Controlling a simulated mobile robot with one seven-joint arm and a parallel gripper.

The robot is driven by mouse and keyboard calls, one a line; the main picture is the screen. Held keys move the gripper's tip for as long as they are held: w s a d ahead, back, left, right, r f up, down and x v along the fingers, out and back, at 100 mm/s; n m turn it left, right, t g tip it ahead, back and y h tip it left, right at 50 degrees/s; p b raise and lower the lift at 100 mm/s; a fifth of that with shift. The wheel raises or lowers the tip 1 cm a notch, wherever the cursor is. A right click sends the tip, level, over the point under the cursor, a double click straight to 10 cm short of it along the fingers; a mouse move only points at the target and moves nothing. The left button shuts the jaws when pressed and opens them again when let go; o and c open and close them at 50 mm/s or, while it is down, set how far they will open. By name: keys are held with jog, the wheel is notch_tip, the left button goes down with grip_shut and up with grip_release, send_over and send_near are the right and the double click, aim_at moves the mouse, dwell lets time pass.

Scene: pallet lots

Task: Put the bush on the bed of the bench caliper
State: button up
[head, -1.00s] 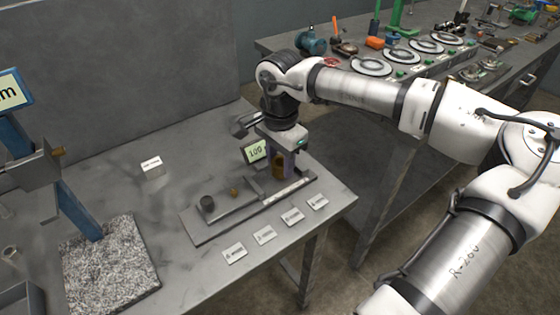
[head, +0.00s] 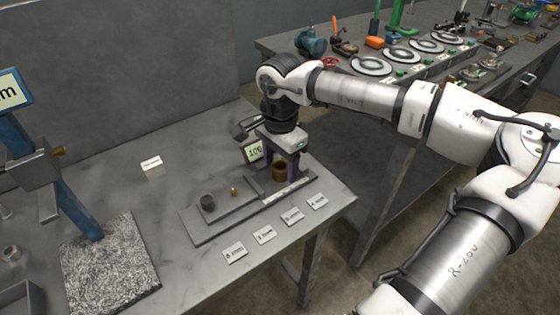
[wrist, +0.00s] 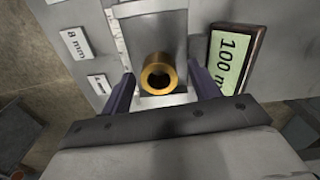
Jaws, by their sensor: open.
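The bush (head: 279,171) is a brass-coloured ring. It stands upright on the bed of the bench caliper (head: 222,222), towards its right end by the display (head: 254,151). In the wrist view the bush (wrist: 158,74) shows its open bore, with the display (wrist: 232,60) to its right. My gripper (head: 287,172) is just above and behind the bush in the head view. In the wrist view my gripper (wrist: 158,90) is open, one finger on each side of the bush, with gaps between the fingers and the bush.
A granite plate with a blue stand (head: 110,262) is at left. Table between is clear.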

aim_at(280, 165)
notch_tip(280, 165, up, 12)
dwell(0.4)
